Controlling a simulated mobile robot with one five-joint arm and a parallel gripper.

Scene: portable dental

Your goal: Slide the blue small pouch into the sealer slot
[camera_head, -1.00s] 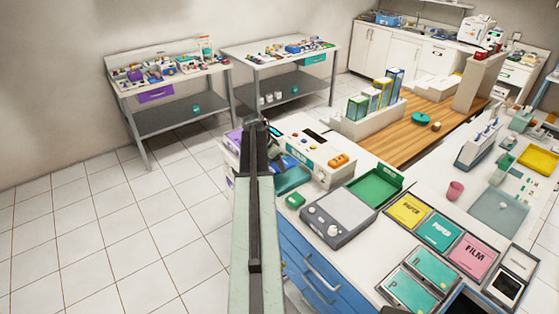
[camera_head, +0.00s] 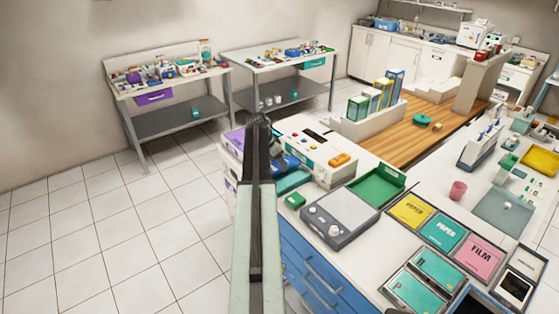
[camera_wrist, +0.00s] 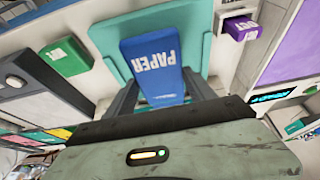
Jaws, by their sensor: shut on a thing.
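The blue small pouch (camera_wrist: 152,55), marked PAPER, is between the two fingers of my gripper (camera_wrist: 160,82) in the wrist view. My gripper is shut on it. The pouch lies over a teal plate (camera_wrist: 108,40), which also shows in the head view (camera_head: 293,181). In the head view a small patch of blue shows beside my arm, at the front of the white sealer (camera_head: 318,152). My arm hides most of the gripper there. The sealer has an orange part on top. I cannot make out the slot or whether the pouch touches it.
A green box (camera_head: 295,201) and a grey scale (camera_head: 342,215) stand near the teal plate. A green tray (camera_head: 376,186) is behind the scale. Yellow, teal and pink packs lie in trays at the right. A white unit with purple (camera_head: 234,139) is left of my arm.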

